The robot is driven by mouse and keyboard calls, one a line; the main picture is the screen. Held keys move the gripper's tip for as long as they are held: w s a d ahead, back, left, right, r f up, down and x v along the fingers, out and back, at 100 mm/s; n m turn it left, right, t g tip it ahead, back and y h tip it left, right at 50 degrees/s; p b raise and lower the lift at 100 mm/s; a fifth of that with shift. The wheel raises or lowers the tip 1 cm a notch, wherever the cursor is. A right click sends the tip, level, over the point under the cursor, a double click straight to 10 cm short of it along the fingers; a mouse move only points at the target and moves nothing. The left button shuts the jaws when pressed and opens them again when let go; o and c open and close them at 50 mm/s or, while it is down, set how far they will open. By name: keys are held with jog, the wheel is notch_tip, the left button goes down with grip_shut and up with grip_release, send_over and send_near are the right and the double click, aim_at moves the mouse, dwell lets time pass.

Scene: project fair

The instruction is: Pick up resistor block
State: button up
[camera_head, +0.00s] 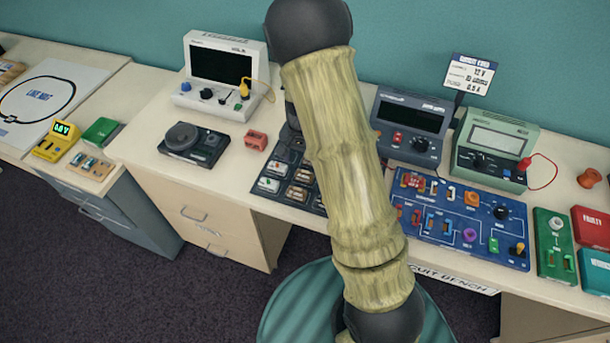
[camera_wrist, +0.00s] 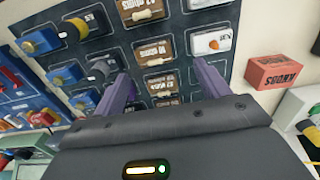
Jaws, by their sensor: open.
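Brown resistor blocks sit in a column of compartments of the dark component tray (camera_wrist: 181,20) in the wrist view. One resistor block (camera_wrist: 153,50) lies just beyond my fingertips; another resistor block (camera_wrist: 160,82) lies between the fingers in the picture, and one (camera_wrist: 140,10) is at the top edge. My gripper (camera_wrist: 162,84) is open, its two purple fingers apart above the tray, with nothing seen held. In the head view the tray (camera_head: 262,198) is partly behind my arm, and my gripper is hidden there.
White blocks (camera_wrist: 211,41) and blue-ended parts (camera_wrist: 40,42) fill neighbouring compartments. A red box (camera_wrist: 277,72) stands beside the tray. A blue circuit board (camera_head: 450,225) and meters (camera_head: 410,122) stand right of my arm; a dark dial unit (camera_head: 194,145) stands left.

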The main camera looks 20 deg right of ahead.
aim_at(305, 171)
jog(key=shift+f, duration=0.1)
jog(key=shift+s+d+f+p, duration=0.15)
jog(key=shift+f+p, duration=0.2)
jog(key=shift+f, duration=0.95)
jog(key=shift+s+d+f+p, duration=0.15)
jog(key=shift+f+p, duration=0.15)
jog(key=shift+f, duration=0.95)
jog(key=c, duration=1.1)
